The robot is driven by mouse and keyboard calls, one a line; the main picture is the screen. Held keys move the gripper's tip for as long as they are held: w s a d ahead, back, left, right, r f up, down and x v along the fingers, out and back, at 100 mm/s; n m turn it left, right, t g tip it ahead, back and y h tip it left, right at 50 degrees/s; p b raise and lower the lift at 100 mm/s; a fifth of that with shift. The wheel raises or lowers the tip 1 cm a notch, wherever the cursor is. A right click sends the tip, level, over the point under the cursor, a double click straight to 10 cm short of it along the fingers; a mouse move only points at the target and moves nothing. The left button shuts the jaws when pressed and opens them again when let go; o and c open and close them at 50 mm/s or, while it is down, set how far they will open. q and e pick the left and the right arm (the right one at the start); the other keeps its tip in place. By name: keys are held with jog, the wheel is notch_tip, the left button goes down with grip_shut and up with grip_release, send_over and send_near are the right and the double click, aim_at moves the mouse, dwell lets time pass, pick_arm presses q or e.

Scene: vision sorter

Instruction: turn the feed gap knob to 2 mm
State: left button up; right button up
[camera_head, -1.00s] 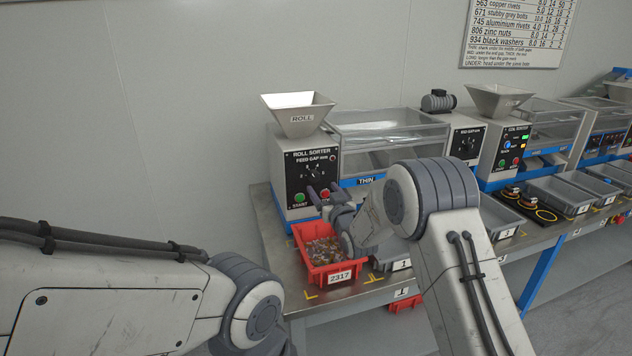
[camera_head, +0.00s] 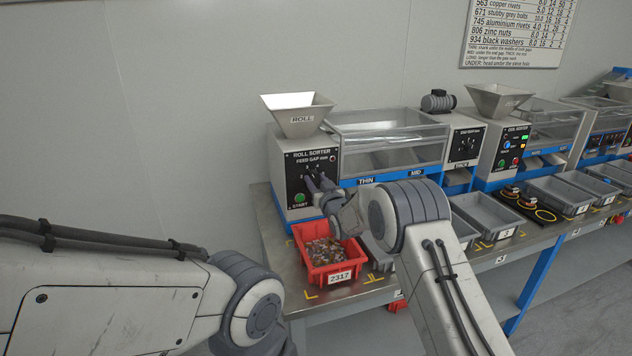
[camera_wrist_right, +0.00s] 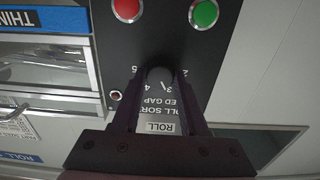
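The feed gap knob (camera_wrist_right: 160,75) is a dark round knob on the black panel of the roll sorter (camera_head: 296,163). In the right wrist view the panel appears upside down, with numbers around the knob; a pale mark on it seems to point near 3. My right gripper (camera_head: 316,179) is at the panel just below the FEED GAP label. In the wrist view its open fingers (camera_wrist_right: 161,82) stand on either side of the knob, with some gap showing. In the head view the fingers partly hide the knob. My left gripper is out of view; only its arm shows.
The green START button (camera_head: 299,198) and a red button (camera_wrist_right: 127,8) lie just below the knob on the panel. A red bin labelled 2317 (camera_head: 340,278) with small parts stands below my right gripper. Grey trays (camera_head: 488,212) line the bench to the right.

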grip_shut()
jog(key=n+b, duration=0.2)
jog(key=shift+f+b, duration=0.25)
jog(key=shift+b, duration=0.1)
jog(key=n+b, duration=0.5)
jog(key=shift+n, duration=0.3)
jog(key=n+b, duration=0.3)
jog(key=shift+r+n+b, duration=0.15)
jog(key=shift+n+b, duration=0.35)
jog(key=shift+n, duration=0.2)
